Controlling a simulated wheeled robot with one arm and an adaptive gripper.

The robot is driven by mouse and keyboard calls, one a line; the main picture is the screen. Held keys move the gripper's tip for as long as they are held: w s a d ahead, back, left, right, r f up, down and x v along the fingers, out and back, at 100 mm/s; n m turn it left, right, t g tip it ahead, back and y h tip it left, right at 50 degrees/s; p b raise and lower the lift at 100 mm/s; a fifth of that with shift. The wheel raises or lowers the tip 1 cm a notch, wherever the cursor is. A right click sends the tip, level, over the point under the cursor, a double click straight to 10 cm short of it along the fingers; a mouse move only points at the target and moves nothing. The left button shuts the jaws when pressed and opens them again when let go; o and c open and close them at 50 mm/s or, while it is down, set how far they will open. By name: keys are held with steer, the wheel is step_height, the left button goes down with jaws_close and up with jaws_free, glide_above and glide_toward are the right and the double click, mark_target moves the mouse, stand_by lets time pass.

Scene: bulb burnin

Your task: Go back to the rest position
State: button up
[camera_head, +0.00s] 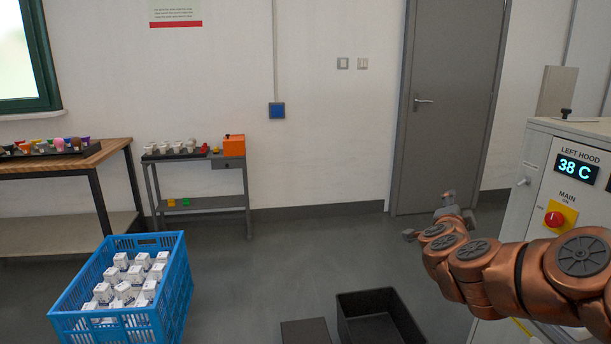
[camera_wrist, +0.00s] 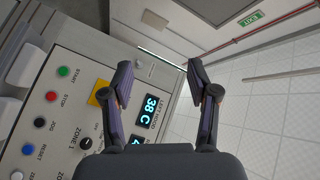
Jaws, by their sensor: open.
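My copper-coloured arm reaches in from the right edge of the head view. My gripper (camera_head: 436,217) is at its far end, in the air in front of the grey door, and small in that view. In the wrist view my gripper (camera_wrist: 159,82) has its two dark fingers spread apart with nothing between them. The control panel (camera_wrist: 75,105) lies behind the left finger in the wrist view, and the fingers seem apart from it. The same machine (camera_head: 563,165) stands at the right in the head view, showing LEFT HOOD 38 C.
A blue crate (camera_head: 186,270) of white boxes stands on the floor at left. A dark open bin (camera_head: 345,318) and a dark box (camera_head: 307,331) are at bottom centre. A small table (camera_head: 200,203) and a wooden bench (camera_head: 112,150) line the wall. The middle floor is clear.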

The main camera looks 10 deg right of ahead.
steer(key=a+f+n+y, duration=0.3)
steer(key=a+n+y, duration=0.75)
steer(key=a, duration=1.05)
steer(key=s+a+f+n+g+y, duration=0.2)
steer(key=s+a+f+n+g, duration=0.15)
steer(key=s+a+f, duration=0.35)
steer(key=s+a+f+n+g+y, duration=0.2)
steer(key=s+a+f+n+g, duration=0.15)
steer(key=s, duration=0.55)
steer(key=s+d+f+n+g+h, duration=0.1)
steer(key=s+d+f+g, duration=0.15)
steer(key=s, duration=0.65)
steer(key=s+d+f+g+h, duration=0.1)
steer(key=s+g, duration=0.3)
steer(key=s, duration=0.4)
steer(key=s+d+f+n+g+h, duration=0.1)
steer(key=s+d+f+g+h, duration=0.15)
steer(key=s, duration=0.65)
steer(key=s+p+v, duration=0.2)
steer(key=p+v, duration=0.8)
steer(key=s+d+r+p+v, duration=0.1)
steer(key=s+p+v, duration=0.1)
steer(key=p+v, duration=0.8)
steer(key=shift+r+y, duration=0.4)
steer(key=shift+r, duration=0.15)
